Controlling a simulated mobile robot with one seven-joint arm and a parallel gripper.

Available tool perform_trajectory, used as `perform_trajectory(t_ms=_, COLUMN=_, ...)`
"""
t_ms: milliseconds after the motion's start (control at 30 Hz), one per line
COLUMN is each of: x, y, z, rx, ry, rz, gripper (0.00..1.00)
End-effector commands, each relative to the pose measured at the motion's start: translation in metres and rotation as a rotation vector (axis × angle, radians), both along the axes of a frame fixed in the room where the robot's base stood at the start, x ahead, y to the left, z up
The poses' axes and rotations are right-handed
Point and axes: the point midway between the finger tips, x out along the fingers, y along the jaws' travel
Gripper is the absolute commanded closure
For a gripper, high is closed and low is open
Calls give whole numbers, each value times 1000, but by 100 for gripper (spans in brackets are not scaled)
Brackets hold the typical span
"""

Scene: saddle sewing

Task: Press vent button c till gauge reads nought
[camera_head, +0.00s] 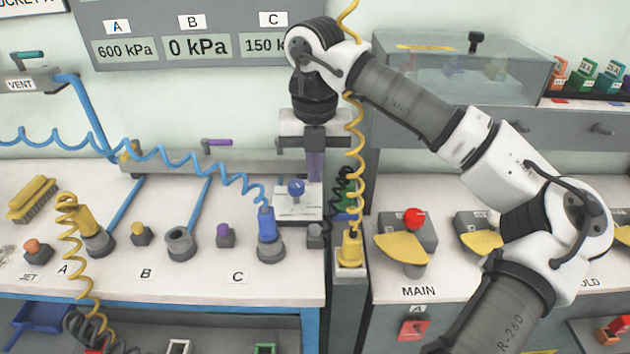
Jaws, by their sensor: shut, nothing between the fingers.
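The gauge panel (225,20) reads A 600 kPa and B 0 kPa. The C gauge (262,46) reads 150 k, its right end hidden by my arm. A purple-topped button (225,235) stands on the bench just above the C label (237,277), left of a blue hose connector (267,235) seated at the C place. I cannot read a "vent" label on that button. My gripper (315,176) points down, shut and empty, to the right of and behind the button. It is above or beside a white plate with a blue knob (295,187); contact is unclear.
A yellow connector (92,228) sits at A; the socket (180,244) at B is empty. An orange button (33,247) and a yellow button (141,232) stand nearby. A VENT sign (20,85) is at upper left. Coiled blue (165,155) and yellow (355,130) hoses hang near my gripper.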

Motion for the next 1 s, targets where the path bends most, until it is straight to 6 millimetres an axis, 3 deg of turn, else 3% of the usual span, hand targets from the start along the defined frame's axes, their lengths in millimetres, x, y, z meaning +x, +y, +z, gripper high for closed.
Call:
perform_trajectory(t_ms=400, x=-1, y=1, z=-84, rx=5, ry=4, rz=3, gripper=100)
perform_trajectory(t_ms=533, x=-2, y=1, z=-104, rx=4, ry=4, rz=3, gripper=100)
perform_trajectory(t_ms=733, x=-1, y=1, z=-120, rx=2, ry=1, rz=2, gripper=100)
perform_trajectory(t_ms=1000, x=-1, y=1, z=-123, rx=1, ry=1, rz=2, gripper=100)
